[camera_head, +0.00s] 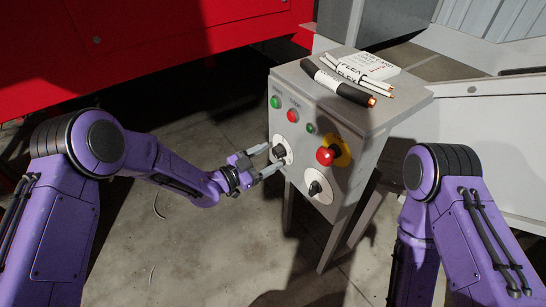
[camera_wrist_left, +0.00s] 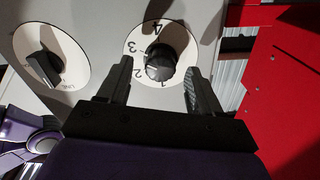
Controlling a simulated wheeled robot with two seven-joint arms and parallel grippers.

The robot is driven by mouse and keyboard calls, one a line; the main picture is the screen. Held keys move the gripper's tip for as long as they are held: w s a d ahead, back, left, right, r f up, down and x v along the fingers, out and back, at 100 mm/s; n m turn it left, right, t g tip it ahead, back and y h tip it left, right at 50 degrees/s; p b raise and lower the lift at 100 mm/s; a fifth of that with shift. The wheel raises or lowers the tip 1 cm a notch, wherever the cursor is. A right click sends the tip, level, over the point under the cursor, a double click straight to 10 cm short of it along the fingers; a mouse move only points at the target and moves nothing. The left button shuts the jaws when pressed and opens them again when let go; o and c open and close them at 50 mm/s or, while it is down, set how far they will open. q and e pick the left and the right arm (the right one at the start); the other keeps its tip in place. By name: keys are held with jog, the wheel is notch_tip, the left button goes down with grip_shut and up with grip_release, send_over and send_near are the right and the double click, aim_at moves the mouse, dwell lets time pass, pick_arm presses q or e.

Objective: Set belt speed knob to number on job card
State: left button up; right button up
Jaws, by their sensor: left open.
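The belt speed knob (camera_head: 279,151) is black on a round white dial on the front of the grey control box (camera_head: 338,125). In the left wrist view the knob (camera_wrist_left: 160,66) has the numbers 1 to 4 visible around it; a pale mark on it appears to face the 2. My left gripper (camera_head: 267,161) is open, its fingers (camera_wrist_left: 160,82) on either side of the knob, with gaps showing. The white job card (camera_head: 374,64) lies on top of the box, partly under cables; I cannot read its number. My right gripper is out of view.
A second black knob (camera_head: 315,188) sits lower right; it also shows in the left wrist view (camera_wrist_left: 44,69). A red mushroom button (camera_head: 326,156) on yellow and smaller green and red buttons are nearby. Cable pieces (camera_head: 345,86) lie on top. A red machine (camera_head: 130,45) stands behind.

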pick_arm(q)
jog(key=shift+x, duration=0.8)
jog(key=shift+w, duration=0.1)
jog(key=shift+c, duration=0.4)
